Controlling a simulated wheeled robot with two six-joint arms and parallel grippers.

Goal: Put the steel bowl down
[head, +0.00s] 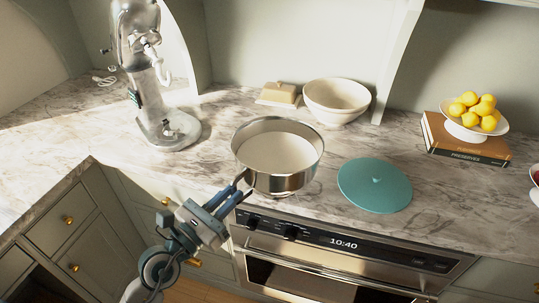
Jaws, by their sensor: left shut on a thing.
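The steel bowl (285,182), shiny outside and pale inside, is upright at the front of the marble counter, above the oven. My left gripper (240,187) reaches up from below and is shut on the bowl's left front side. The fingertips are partly lost against the bowl's wall. I cannot tell whether the bowl's base touches the counter or is slightly above it. My right gripper is not in view.
A teal round lid (375,186) lies close to the bowl's right. A cream bowl (337,101) and a butter dish (278,94) stand behind. A steel mixer (165,125) stands left. Books (464,142) carry a dish of lemons (474,109). The marble counter (60,125) is clear at left.

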